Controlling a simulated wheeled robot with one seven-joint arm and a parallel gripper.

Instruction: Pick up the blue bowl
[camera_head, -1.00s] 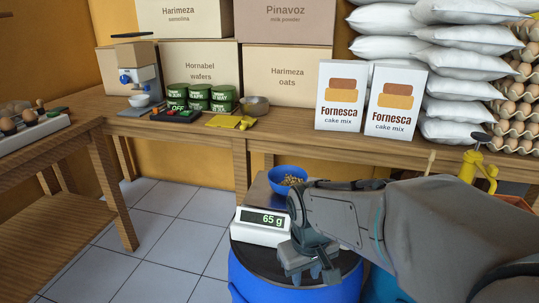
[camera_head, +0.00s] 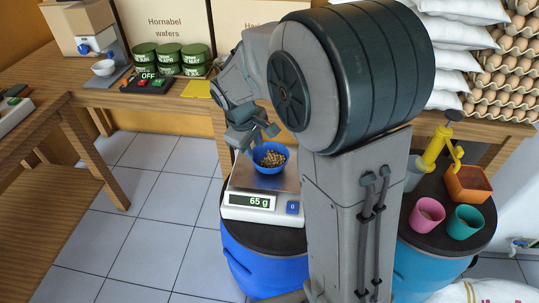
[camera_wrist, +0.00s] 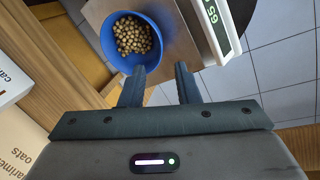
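The blue bowl (camera_head: 270,167) sits on the metal plate of a white scale (camera_head: 246,205) and holds small, round, tan pieces. The scale display reads 65 g. My gripper (camera_head: 257,141) is just behind and above the bowl in the head view, fingers spread. In the wrist view my gripper (camera_wrist: 160,82) shows two separate fingers with nothing between them. There the bowl (camera_wrist: 107,42) lies ahead and to the left, and the left finger overlaps its near rim. I cannot tell whether that finger touches the rim.
The scale stands on a dark-topped blue drum (camera_head: 262,270). To the right, a teal drum (camera_head: 412,262) carries a pink cup (camera_head: 427,216), a green cup (camera_head: 464,222) and an orange container (camera_head: 468,184). A wooden bench (camera_head: 70,88) with green tins (camera_head: 170,58) runs behind.

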